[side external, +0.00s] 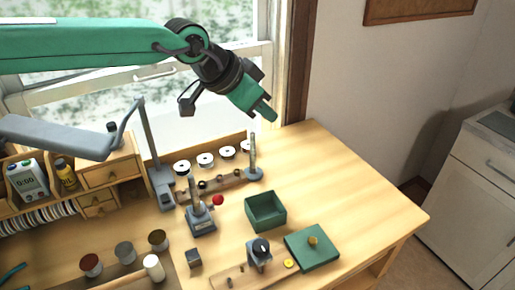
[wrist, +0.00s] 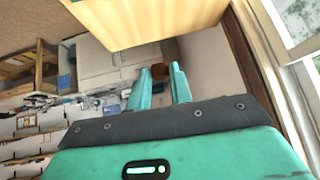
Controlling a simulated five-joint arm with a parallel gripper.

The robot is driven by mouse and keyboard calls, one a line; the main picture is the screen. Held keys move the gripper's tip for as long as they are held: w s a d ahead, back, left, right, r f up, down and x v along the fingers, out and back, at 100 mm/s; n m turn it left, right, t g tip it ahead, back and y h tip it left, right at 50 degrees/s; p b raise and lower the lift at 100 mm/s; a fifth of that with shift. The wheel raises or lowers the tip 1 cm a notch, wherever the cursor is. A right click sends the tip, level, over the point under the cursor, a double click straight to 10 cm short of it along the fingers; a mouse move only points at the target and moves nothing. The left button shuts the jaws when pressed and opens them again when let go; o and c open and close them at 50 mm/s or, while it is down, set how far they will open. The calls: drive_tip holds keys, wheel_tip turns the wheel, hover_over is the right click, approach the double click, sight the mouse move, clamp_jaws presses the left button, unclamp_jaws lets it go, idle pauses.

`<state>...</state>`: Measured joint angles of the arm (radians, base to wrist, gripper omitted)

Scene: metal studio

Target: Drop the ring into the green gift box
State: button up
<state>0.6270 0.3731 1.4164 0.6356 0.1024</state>
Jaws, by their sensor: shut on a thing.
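The green gift box (side external: 266,224) stands open on the table, right of the middle in the side external view. Its green lid (side external: 318,257) with a gold knob lies beside it at the lower right. My gripper (side external: 270,113) is high above the table, tilted down to the right, above and behind the box. Its two green fingers (wrist: 161,85) also show in the wrist view. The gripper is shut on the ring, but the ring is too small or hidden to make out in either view. The wrist view does not show the box.
Two upright posts on bases, one near (side external: 200,217) and one farther back (side external: 254,173), stand left of and behind the box. A small clamp-like stand (side external: 259,255) is in front of it. A row of spools (side external: 205,160) lines the back. The right table end is clear.

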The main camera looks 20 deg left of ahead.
wheel_tip(320, 180, down, 14)
drive_tip(key=d, duration=0.1)
drive_tip(key=shift+s+d, duration=0.2)
drive_tip(key=shift+d, duration=0.1)
drive_tip(key=shift+f, duration=0.25)
drive_tip(key=shift+f, duration=2.8)
drive_tip(key=o, duration=0.9)
drive_tip(key=shift+o, duration=0.2)
